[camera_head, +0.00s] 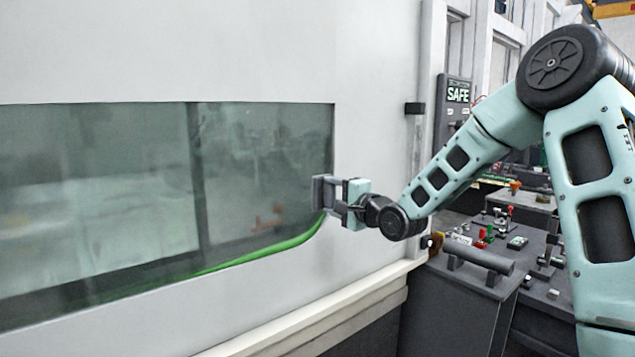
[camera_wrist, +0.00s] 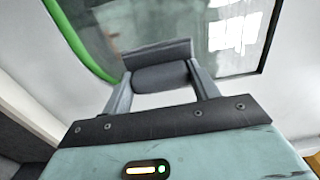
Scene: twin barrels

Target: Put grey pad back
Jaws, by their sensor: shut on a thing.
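My gripper (camera_head: 340,197) is shut on the grey pad (camera_head: 319,192). In the head view the pad is at the right end of the window, close to the glass; I cannot tell whether it touches. In the wrist view the grey pad (camera_wrist: 160,77) sits between the two fingers of my gripper (camera_wrist: 161,80), with its wide face toward the window. The window (camera_head: 100,200) is a dark greenish pane in a white wall. A green strip (camera_head: 265,252) runs along its lower edge and curves up near the pad.
A dark workbench (camera_head: 520,262) with several small tools and a dark cylinder (camera_head: 480,257) stands at the right, below my arm. A SAFE sign (camera_head: 457,95) hangs on the frame behind. A white ledge (camera_head: 310,318) runs along the wall's foot.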

